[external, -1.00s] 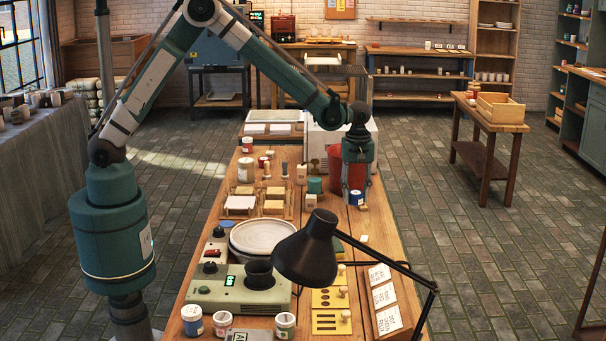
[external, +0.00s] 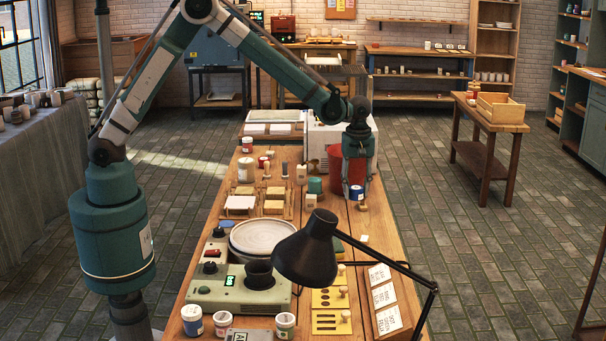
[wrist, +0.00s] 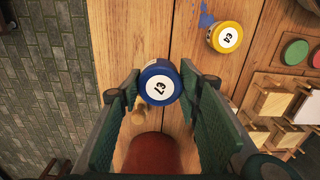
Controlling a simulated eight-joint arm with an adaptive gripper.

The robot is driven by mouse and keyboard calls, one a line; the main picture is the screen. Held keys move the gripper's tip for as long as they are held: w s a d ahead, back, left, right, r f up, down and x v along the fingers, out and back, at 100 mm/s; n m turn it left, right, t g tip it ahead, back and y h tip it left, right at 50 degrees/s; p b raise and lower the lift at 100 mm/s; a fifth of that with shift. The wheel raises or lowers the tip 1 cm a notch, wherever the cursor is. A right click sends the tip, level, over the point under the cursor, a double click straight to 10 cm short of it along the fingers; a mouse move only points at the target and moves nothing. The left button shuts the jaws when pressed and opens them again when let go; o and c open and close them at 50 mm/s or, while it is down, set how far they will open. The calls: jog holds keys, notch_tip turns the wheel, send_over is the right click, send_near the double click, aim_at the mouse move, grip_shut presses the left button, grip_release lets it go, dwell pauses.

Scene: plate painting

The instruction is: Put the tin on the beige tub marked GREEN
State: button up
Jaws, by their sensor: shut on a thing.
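A blue tin (wrist: 158,82) with a white label reading C7 sits between the fingertips of my gripper (wrist: 156,85) in the wrist view. The fingers are shut on it. In the external view the blue tin (external: 357,193) shows below my gripper (external: 357,180), at the right side of the long table. I cannot tell whether it touches the table top. A yellow tin (wrist: 226,37) marked C4 stands apart, up and right in the wrist view. Several pale tubs stand on the table, one at the back left (external: 246,171); I cannot read GREEN on any of them.
A red bucket (external: 337,163) stands just behind my gripper. A green cylinder (external: 315,186) and small pale blocks are to the left. A black lamp (external: 307,252) rises in front. Bare table (external: 385,238) shows to the front right.

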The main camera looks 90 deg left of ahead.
aim_at(356, 187)
jog(key=shift+r, duration=0.1)
notch_tip(356, 187, up, 15)
jog(key=s+a+n+p, duration=0.1)
jog(key=s+a+p, duration=0.1)
jog(key=s+a, duration=0.95)
jog(key=s+a+n+p, duration=0.1)
jog(key=s+a+p, duration=0.1)
jog(key=s+a, duration=0.9)
jog(key=s+a+n+p, duration=0.1)
jog(key=s+a+p, duration=0.1)
jog(key=s+a, duration=0.75)
jog(key=s+a+n+p, duration=0.2)
jog(key=s+a, duration=0.4)
jog(key=s, duration=0.6)
jog(key=shift+f, duration=2.45)
jog(key=shift+f, duration=0.1)
